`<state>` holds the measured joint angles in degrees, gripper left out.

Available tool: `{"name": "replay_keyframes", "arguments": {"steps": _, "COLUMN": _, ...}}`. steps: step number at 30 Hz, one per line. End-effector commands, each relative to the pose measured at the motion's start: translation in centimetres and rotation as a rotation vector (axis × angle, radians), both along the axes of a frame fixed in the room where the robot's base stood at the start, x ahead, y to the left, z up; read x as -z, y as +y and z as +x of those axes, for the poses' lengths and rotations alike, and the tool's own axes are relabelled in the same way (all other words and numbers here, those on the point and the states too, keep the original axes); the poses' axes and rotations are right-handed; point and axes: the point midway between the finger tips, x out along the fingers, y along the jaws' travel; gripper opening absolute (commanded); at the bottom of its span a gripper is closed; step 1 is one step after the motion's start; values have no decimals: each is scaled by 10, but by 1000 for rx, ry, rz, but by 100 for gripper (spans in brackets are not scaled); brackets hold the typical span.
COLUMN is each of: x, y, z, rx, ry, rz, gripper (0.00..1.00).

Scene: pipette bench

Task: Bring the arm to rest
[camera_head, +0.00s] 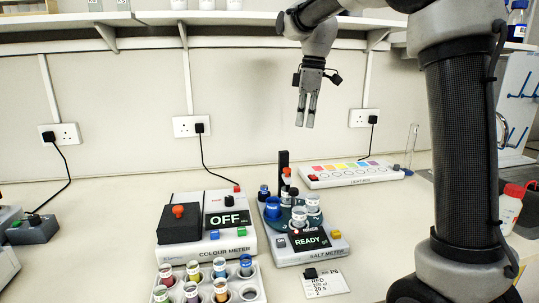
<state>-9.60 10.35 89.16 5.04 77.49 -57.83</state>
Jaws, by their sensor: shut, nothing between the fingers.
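My gripper (306,110) hangs fingers down from my raised arm, in front of the back wall and just below the shelf. Its two fingers are close together and hold nothing. It is well above the bench and touches nothing. My arm comes in from the right side and bends over at the top of the picture.
Below stand a colour meter (240,242) reading OFF and a salt meter (335,250) reading READY with vials on it. A rack (255,292) of coloured vials is in front. A lightbox (350,183), a glass cylinder (411,145) and a red-capped bottle (508,212) stand to the right.

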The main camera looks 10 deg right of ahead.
Motion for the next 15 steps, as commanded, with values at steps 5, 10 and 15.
{"name": "replay_keyframes", "arguments": {"steps": 5, "x": 16, "y": -2, "z": 3, "rx": 218, "ry": 4, "rz": 4, "gripper": 0}}
{"name": "replay_keyframes", "arguments": {"steps": 10, "x": 48, "y": -19, "z": -45, "rx": 532, "ry": 29, "rz": -6, "gripper": 0}}
{"name": "replay_keyframes", "arguments": {"steps": 15, "x": 57, "y": -45, "z": -112, "rx": 788, "ry": 3, "rz": 9, "gripper": 0}}
